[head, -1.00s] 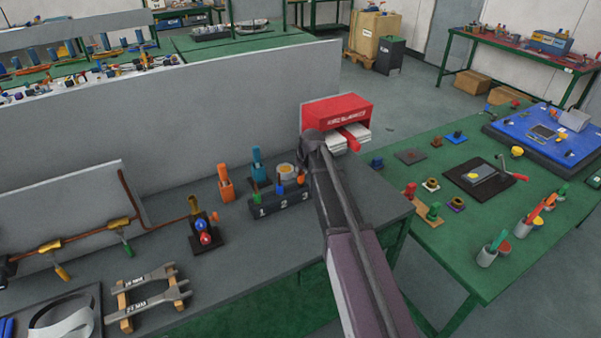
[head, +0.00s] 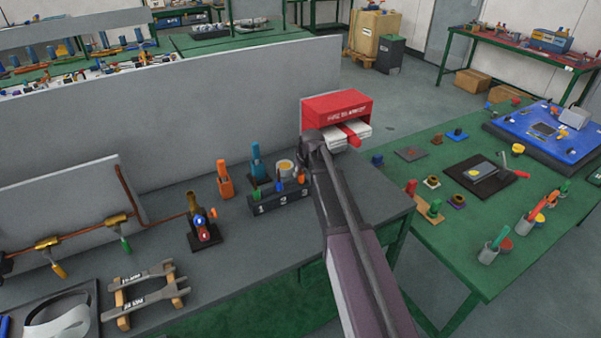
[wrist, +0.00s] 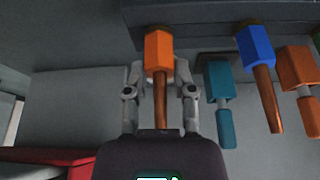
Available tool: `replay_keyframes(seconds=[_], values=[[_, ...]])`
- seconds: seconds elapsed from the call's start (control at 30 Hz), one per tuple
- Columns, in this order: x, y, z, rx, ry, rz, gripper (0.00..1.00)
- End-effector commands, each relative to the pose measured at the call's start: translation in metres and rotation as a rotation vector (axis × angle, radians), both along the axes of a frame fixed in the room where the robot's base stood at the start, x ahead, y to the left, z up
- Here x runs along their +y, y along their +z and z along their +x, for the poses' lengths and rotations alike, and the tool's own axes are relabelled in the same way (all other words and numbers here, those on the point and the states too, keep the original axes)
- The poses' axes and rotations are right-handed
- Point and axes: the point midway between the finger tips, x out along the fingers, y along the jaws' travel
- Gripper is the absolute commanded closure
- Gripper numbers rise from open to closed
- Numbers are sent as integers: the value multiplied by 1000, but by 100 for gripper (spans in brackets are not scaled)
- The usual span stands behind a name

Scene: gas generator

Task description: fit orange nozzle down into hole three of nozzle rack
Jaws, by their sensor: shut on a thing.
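The black nozzle rack (head: 283,203), marked 1, 2 and 3, stands on the grey bench in the head view. A green nozzle (head: 255,196) is at hole one and a blue nozzle (head: 278,187) at hole two. The orange nozzle (head: 301,178) is at the hole three end, beside my arm. In the wrist view my gripper (wrist: 160,75) is shut on the orange nozzle (wrist: 158,52), a finger on each side of it, its copper stem showing. The blue nozzle (wrist: 256,50) is to its right. I cannot tell how deep the orange nozzle sits; the hole is hidden.
An orange-handled tool (head: 225,182) and a teal-handled tool (head: 257,163) stand behind the rack. A red cabinet (head: 337,108) is beyond my arm. A grey panel (head: 170,115) closes the bench's back. The bench is clear in front of the rack.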

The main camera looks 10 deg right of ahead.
Motion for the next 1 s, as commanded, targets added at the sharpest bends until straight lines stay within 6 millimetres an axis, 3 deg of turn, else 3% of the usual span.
replay_keyframes(seconds=[0.07, 0.1, 0.2, 0.67, 1.0], values=[[0, -2, 0, 0, 0, 0, 100], [0, -1, 0, 0, 0, 0, 55], [0, -1, 0, 0, 0, 0, 27], [0, 0, 0, 0, 0, 0, 27], [0, 16, 0, 0, 0, 0, 27]])
